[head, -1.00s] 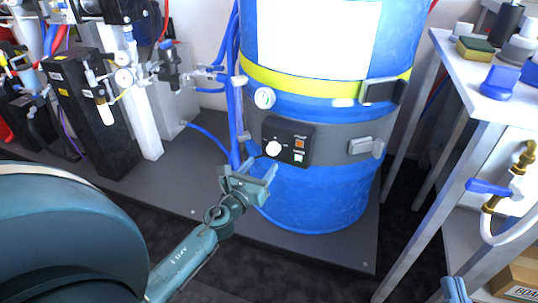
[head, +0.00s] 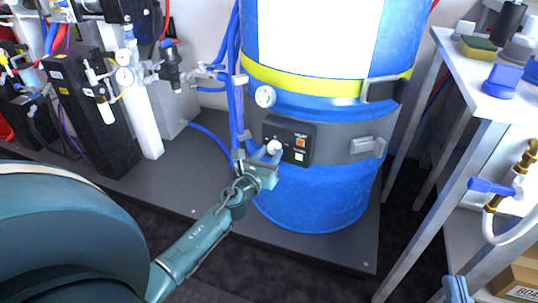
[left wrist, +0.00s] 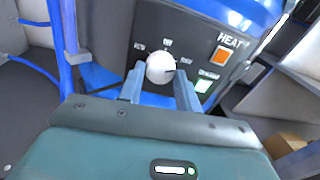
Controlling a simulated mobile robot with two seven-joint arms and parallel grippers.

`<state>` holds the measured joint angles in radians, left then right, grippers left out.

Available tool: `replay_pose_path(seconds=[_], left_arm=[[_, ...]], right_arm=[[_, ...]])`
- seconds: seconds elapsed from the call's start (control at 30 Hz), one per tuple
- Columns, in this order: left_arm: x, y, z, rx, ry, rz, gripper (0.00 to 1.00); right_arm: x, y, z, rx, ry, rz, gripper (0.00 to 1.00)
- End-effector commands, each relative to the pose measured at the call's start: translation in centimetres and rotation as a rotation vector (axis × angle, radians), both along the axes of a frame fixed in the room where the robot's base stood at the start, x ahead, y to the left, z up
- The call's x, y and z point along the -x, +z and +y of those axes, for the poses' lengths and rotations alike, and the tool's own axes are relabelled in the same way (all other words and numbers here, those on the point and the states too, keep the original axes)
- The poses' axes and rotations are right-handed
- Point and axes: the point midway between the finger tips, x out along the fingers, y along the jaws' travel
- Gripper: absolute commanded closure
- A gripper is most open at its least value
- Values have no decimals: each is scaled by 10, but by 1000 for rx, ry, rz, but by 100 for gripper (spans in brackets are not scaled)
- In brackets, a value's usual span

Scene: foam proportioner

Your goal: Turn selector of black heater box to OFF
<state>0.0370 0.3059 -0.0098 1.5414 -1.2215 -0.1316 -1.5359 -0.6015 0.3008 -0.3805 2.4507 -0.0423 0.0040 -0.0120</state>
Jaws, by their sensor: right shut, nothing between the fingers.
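The black heater box (head: 289,131) is mounted on the grey band around the blue drum. Its white round selector knob (head: 274,147) is at the box's lower left; in the left wrist view the knob (left wrist: 160,67) has small labels to its left, above and to its right, too blurred to read surely. A dark mark shows on the knob's right side. My left gripper (head: 262,158) is open at the knob, its fingers (left wrist: 159,88) on either side of it with gaps showing; contact is not clear. My right gripper (head: 457,289) is shut and empty at the bottom edge.
An orange lamp (left wrist: 221,56) and a lit green switch (left wrist: 207,83) sit right of the knob. Blue pipes (head: 236,100) run close on the left. A grey clamp block (head: 362,145) is on the drum's right, and a white table (head: 450,75) stands further right.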

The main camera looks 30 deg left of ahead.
Motion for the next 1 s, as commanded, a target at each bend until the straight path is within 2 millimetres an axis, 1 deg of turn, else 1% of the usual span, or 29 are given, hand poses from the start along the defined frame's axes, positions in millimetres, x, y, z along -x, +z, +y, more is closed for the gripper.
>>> replay_pose_path(seconds=[0.03, 0.2, 0.27, 0.47, 0.67, 0.87, 1.0], left_arm=[[0, 0, 0, 0, 0, 0, 72], [0, 0, 0, 0, 0, 0, 85], [0, 0, 0, 0, 0, 0, 89], [0, 0, 0, 16, 0, -2, 89], [0, 0, 0, 89, 1, -12, 89], [0, -1, 0, 235, 1, -30, 89], [0, 0, -1, 364, 0, -47, 89]], right_arm=[[0, 1, 0, 0, 0, -1, 100], [0, 1, 0, 0, 1, -3, 100], [0, 1, 0, 0, 1, -3, 100], [0, 1, 0, -1, 1, -4, 100], [0, 0, 0, -1, 2, -3, 100], [0, -1, 0, -2, 4, -1, 100], [1, -1, 1, -2, 6, 0, 100]])
